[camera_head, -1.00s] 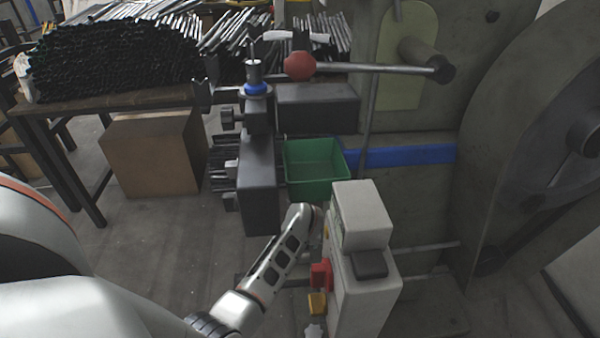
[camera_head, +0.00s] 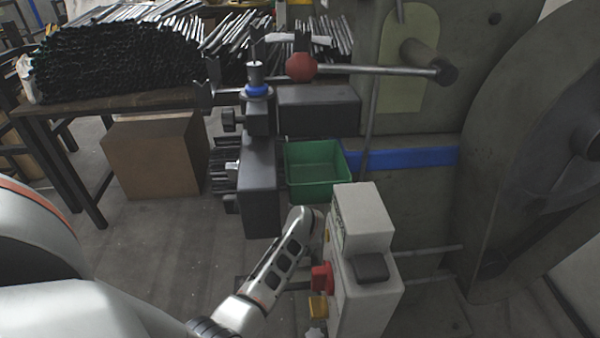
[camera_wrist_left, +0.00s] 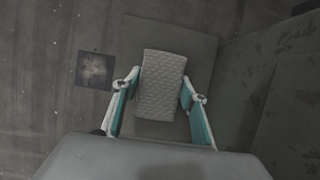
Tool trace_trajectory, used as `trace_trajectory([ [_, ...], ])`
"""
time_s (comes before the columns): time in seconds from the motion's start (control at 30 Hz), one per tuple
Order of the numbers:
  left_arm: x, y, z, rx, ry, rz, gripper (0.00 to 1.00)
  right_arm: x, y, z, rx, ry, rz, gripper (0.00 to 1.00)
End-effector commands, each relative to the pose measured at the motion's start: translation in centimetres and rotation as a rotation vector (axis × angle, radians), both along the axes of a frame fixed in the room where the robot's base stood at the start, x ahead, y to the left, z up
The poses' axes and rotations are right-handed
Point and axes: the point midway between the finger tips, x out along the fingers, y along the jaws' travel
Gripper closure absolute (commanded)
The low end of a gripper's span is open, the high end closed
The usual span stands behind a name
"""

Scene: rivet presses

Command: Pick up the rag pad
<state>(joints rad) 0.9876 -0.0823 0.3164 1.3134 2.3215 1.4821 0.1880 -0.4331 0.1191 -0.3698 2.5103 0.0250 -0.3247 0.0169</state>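The rag pad (camera_wrist_left: 162,86) is a pale grey, quilted rectangle in the middle of the left wrist view. It appears to lie over a flat grey-green plate (camera_wrist_left: 190,45). My left gripper (camera_wrist_left: 160,84) has its two teal-sided fingers apart, one on each side of the pad. I cannot tell whether the fingertips touch it or how far above it they are. In the head view my left arm reaches down beside the control box, and its gripper is hidden. The pad is not visible there. My right gripper is in neither view.
A grey control box (camera_head: 362,220) with a red button (camera_head: 321,278) stands close to my left arm. A green bin (camera_head: 318,172) and a press lever with a red ball (camera_head: 301,66) are beyond. A dark stained square (camera_wrist_left: 95,70) lies left of the pad.

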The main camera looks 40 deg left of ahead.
Motion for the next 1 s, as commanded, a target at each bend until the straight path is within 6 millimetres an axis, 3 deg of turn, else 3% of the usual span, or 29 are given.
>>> trace_trajectory([
  [0.37,-0.1,0.0,0.1,-0.002,0.003,0.0,0.79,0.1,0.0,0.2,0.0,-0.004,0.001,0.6],
  [0.57,0.2,-0.1,2.1,-0.002,-0.006,0.001,0.79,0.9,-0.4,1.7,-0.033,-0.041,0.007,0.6],
  [0.73,0.5,-0.1,4.8,-0.001,-0.012,0.001,0.79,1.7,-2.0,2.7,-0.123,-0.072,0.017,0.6],
  [0.77,0.5,-0.1,5.3,-0.002,-0.013,0.001,0.79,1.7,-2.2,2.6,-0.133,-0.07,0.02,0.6],
  [0.8,0.5,0.9,4.2,0.003,-0.003,0.002,0.79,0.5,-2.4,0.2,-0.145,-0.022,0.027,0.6],
  [0.87,0.8,1.9,3.6,0.002,0.006,0.002,0.79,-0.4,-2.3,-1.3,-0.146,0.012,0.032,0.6],
  [1.0,2.0,4.6,3.0,0.002,0.013,0.003,0.79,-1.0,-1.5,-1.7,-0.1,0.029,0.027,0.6],
])
